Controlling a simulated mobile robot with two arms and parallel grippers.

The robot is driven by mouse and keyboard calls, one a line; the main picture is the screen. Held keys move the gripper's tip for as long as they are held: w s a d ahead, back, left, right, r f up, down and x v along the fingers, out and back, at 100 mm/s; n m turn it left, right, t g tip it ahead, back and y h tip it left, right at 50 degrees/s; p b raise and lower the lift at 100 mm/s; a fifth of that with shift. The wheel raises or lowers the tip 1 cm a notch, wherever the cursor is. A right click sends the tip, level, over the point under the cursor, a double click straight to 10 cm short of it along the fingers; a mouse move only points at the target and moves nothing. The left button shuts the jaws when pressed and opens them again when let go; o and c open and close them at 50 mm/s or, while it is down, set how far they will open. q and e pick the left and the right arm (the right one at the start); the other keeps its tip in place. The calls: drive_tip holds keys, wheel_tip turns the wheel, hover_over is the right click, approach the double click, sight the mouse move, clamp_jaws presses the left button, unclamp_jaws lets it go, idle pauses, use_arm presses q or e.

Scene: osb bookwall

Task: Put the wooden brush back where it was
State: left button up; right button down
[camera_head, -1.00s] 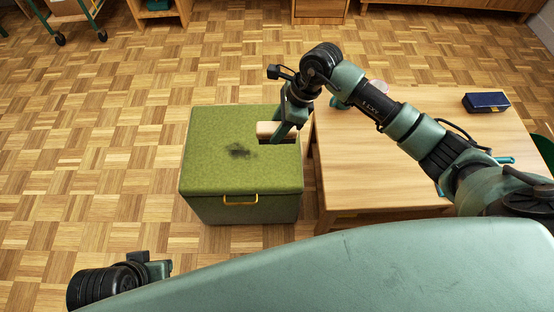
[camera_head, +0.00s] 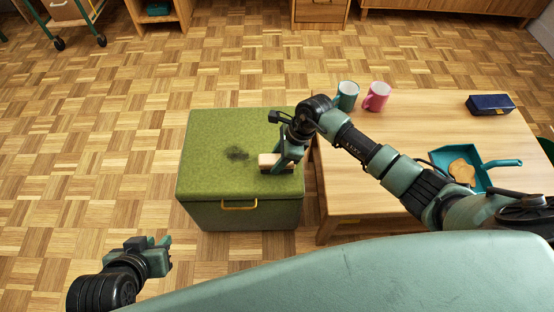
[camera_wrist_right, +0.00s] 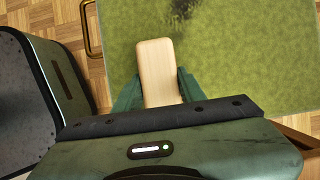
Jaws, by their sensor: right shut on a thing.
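The wooden brush (camera_head: 268,160), a pale wooden block, is at the right part of the green-topped box (camera_head: 215,180). My right gripper (camera_head: 278,166) is shut on it. In the right wrist view the brush (camera_wrist_right: 156,70) stands out between the two fingers, over the green top (camera_wrist_right: 240,60). I cannot tell whether its underside touches the top. A dark smudge (camera_head: 237,153) lies on the green top, left of the brush. My left gripper (camera_head: 160,252) is low at the left over the floor, away from the box; its jaw opening is unclear.
A wooden table (camera_head: 420,120) stands right of the box. On it are a teal mug (camera_head: 346,97), a pink mug (camera_head: 376,97), a dark blue case (camera_head: 490,104) and a teal dustpan (camera_head: 480,178) holding a brown heap. The floor left of the box is clear.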

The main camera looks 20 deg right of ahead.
use_arm(q)
drive_tip(key=shift+w+d+r, duration=0.1)
drive_tip(key=shift+w, duration=0.15)
use_arm(e)
drive_tip(key=c, duration=0.8)
unclamp_jaws()
drive_tip(key=shift+c, duration=0.2)
use_arm(q)
drive_tip(key=shift+w+d+r+t, duration=0.1)
drive_tip(key=shift+w+r+t, duration=0.05)
drive_tip(key=shift+t, duration=0.15)
